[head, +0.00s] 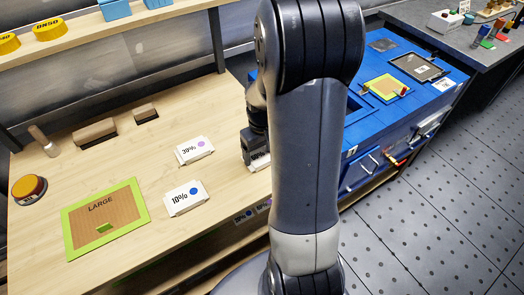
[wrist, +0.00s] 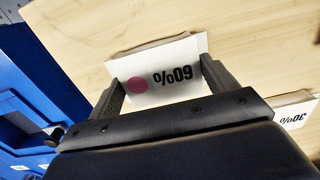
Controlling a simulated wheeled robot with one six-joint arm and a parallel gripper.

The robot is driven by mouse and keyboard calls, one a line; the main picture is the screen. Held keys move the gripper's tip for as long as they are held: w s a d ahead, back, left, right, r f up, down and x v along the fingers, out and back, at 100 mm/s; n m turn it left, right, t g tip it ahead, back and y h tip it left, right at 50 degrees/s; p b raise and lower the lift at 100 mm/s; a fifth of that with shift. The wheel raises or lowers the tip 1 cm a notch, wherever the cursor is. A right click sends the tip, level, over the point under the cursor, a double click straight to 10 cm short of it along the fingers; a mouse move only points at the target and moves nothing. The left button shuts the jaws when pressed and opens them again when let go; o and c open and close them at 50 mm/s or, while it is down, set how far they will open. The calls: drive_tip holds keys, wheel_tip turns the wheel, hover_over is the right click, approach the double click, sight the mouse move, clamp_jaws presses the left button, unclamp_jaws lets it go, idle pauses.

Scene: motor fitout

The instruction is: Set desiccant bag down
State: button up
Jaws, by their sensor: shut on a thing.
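My gripper (wrist: 163,78) points down at the wooden bench top, with a finger on each side of a white desiccant bag (wrist: 165,86) marked 60% with a pink dot. The fingers are shut on this bag, and its far edge shows past the fingertips. In the head view my gripper (head: 257,150) is partly behind my arm, and only a sliver of the bag (head: 259,163) shows. I cannot tell whether the bag touches the bench. Similar white bags marked 30% (head: 195,150) and 10% (head: 185,197) lie to the left on the bench.
A blue workstation (head: 440,95) stands to the right. Bare wood lies between the 30% bag and the brown blocks.

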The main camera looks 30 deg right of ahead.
sight(262, 154)
drive_tip(key=shift+f, duration=0.2)
drive_tip(key=o, duration=1)
drive_tip(key=shift+r, duration=0.1)
wheel_tip(262, 154, up, 12)
drive_tip(key=shift+r+p, duration=0.1)
drive_tip(key=shift+p, duration=0.4)
